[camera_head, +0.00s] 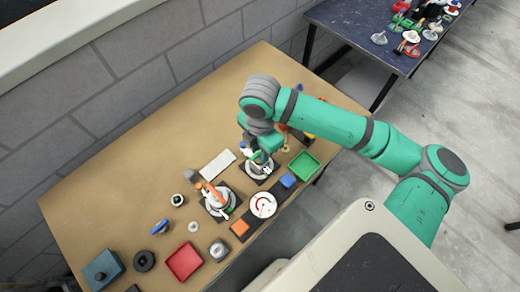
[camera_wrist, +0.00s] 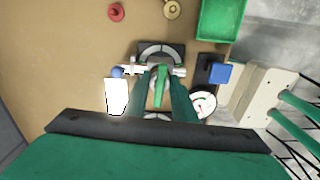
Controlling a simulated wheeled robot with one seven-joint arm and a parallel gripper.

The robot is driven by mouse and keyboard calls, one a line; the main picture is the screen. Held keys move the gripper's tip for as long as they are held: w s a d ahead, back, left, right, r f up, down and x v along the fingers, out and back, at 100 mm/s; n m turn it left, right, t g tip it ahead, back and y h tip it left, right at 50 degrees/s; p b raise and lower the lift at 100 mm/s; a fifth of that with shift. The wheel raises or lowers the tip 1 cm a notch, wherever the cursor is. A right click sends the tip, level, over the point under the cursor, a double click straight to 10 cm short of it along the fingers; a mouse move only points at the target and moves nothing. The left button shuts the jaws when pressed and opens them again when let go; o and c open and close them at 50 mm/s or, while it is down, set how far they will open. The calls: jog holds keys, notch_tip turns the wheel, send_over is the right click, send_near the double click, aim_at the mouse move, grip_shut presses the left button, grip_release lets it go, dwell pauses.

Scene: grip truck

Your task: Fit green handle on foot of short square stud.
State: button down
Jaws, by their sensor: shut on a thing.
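The green handle (camera_wrist: 159,86) is between the two fingers of my gripper (camera_wrist: 161,80) in the wrist view, and the fingers are shut on it. It lies right over a grey and white round fixture on a dark base (camera_wrist: 147,49). This fixture (camera_head: 259,172) also shows under my gripper in the head view, with a small part of the green handle (camera_head: 257,156) above it. I cannot make out the short square stud or its foot; the fingers and handle cover the middle of the fixture. I cannot tell whether the handle touches it.
A second fixture with an orange handle (camera_head: 211,192) stands to the left. A white dial (camera_head: 263,205), a blue block (camera_head: 288,180), a green tray (camera_head: 303,166) and a white plate (camera_head: 217,165) are close by. A red tray (camera_head: 184,261) is at the front left. The table's back left is clear.

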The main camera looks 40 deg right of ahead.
jog(key=shift+f, duration=0.25)
dwell(0.7)
jog(key=c, duration=1.1)
grip_release()
jog(key=shift+r, duration=3.7)
